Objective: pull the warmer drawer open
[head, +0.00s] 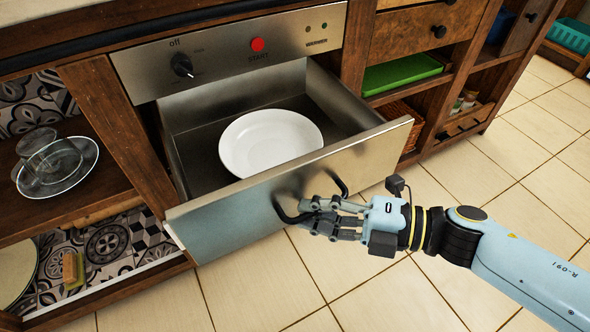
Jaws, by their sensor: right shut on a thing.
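The warmer drawer (240,205) is pulled out from the wooden unit, with its steel front standing well forward of the control panel (240,50). A white plate (270,141) lies inside on the drawer floor. My right gripper (300,214) is shut on the black drawer handle (342,186) at the middle of the front, and its fingers hide part of the handle. My right arm comes in from the lower right. My left gripper is not in view.
Glass dishes (57,167) stand on the open shelf at left. A green tray (401,72) and a wicker basket (399,121) sit on shelves at right. The tiled floor (390,290) in front of the drawer is clear.

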